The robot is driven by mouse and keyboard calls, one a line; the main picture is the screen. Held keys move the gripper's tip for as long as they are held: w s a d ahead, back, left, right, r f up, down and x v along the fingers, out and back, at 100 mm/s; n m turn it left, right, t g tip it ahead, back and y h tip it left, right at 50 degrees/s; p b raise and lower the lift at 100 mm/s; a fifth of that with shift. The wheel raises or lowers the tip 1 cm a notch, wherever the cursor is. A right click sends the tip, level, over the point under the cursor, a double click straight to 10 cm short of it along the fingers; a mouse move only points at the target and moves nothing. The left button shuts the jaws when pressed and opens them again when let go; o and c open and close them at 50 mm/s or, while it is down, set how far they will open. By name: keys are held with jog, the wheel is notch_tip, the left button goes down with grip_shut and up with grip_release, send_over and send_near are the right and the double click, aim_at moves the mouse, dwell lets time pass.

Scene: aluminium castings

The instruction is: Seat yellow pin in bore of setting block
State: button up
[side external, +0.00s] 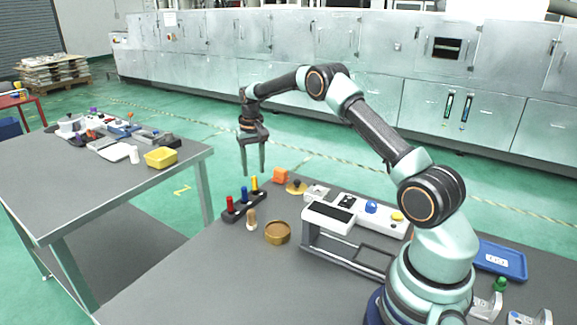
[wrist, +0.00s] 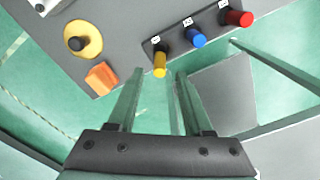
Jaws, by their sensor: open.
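The yellow pin (side external: 255,184) stands upright in a dark rack (side external: 240,209), at the end of a row with a blue pin (side external: 244,194) and a red pin (side external: 230,203). My gripper (side external: 254,172) points down, open and empty, its fingertips close to the yellow pin's top. In the wrist view the yellow pin (wrist: 160,66) shows between the fingertips (wrist: 161,72); contact cannot be told. A pale block (side external: 316,193) stands to the right; in the wrist view it shows a round mark (wrist: 41,7). I cannot tell if it is the setting block.
An orange block (side external: 281,175) and a yellow disc with a dark knob (side external: 296,187) lie right of the rack. A round brown dish (side external: 278,233) and a small wooden peg (side external: 251,222) stand in front.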

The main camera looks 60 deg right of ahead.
aim_at(254, 177)
jog(key=s+a+r+n, duration=0.1)
jog(key=a+r, duration=0.1)
jog(key=r, duration=0.3)
jog(key=s+a+r+t, duration=0.1)
jog(key=a+r, duration=0.1)
jog(key=r, duration=0.4)
jog(key=s+a+r+n, duration=0.1)
jog(key=a+r, duration=0.2)
jog(key=r, duration=0.2)
jog(key=s+a+r+n+t, duration=0.3)
jog(key=s+a+r, duration=0.2)
jog(key=s+a, duration=0.55)
jog(key=s+a+f+n+t, duration=0.1)
jog(key=s+a+f, duration=0.2)
jog(key=s, duration=0.7)
jog(key=shift+n, duration=0.3)
jog(key=shift+o, duration=0.5)
jog(key=shift+s+a+f, duration=0.15)
jog(key=shift+s+f, duration=0.15)
jog(key=shift+f, duration=0.1)
